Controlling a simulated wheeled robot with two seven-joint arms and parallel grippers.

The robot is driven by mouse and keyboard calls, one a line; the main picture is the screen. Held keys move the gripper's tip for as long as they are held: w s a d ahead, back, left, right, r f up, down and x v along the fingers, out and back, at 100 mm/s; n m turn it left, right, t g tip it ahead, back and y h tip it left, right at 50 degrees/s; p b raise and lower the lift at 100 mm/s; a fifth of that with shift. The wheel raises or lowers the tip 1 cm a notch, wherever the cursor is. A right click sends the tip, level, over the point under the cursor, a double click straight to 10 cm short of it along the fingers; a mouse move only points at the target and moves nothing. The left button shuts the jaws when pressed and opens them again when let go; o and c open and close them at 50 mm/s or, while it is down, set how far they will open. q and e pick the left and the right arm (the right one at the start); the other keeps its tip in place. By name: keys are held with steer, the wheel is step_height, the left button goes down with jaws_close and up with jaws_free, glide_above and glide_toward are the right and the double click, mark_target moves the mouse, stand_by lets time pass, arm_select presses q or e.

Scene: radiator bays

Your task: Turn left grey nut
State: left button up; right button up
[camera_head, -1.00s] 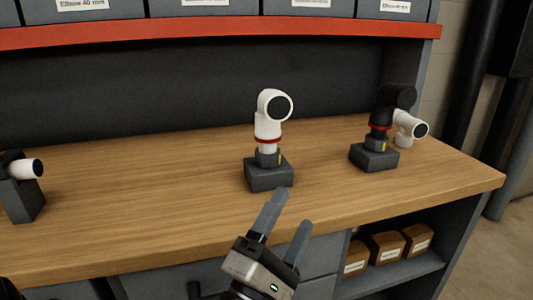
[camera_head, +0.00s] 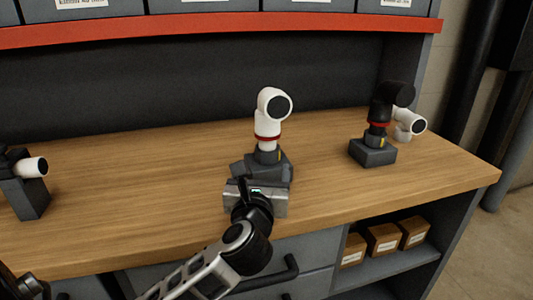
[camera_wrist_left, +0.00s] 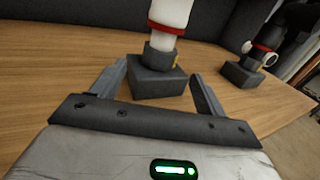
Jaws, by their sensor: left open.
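The grey nut (camera_head: 268,156) with a yellow mark sits on a dark base block (camera_head: 284,170) at mid-bench, under a white elbow pipe (camera_head: 271,108) with a red ring. The nut also shows in the left wrist view (camera_wrist_left: 160,56). My left gripper (camera_wrist_left: 159,82) is open in front of this stand. Its two fingers point towards the block, one on each side in the wrist view, with nothing seen held. Whether they touch it I cannot tell. In the head view the gripper body hides the fingers and the block's lower front. My right gripper is not in view.
A second stand at the right has a similar grey nut (camera_head: 376,139) under a black elbow (camera_head: 389,98), beside a white pipe piece (camera_head: 410,121). Another stand (camera_head: 26,195) is at the far left. The wooden bench (camera_head: 140,190) is clear between them. A red-edged shelf (camera_head: 200,31) hangs above.

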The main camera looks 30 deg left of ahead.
mark_target(266, 156)
arm_select(q)
steer(key=x, duration=0.7)
steer(key=shift+w+a, duration=0.1)
steer(key=shift+w, duration=0.15)
steer(key=c, duration=1)
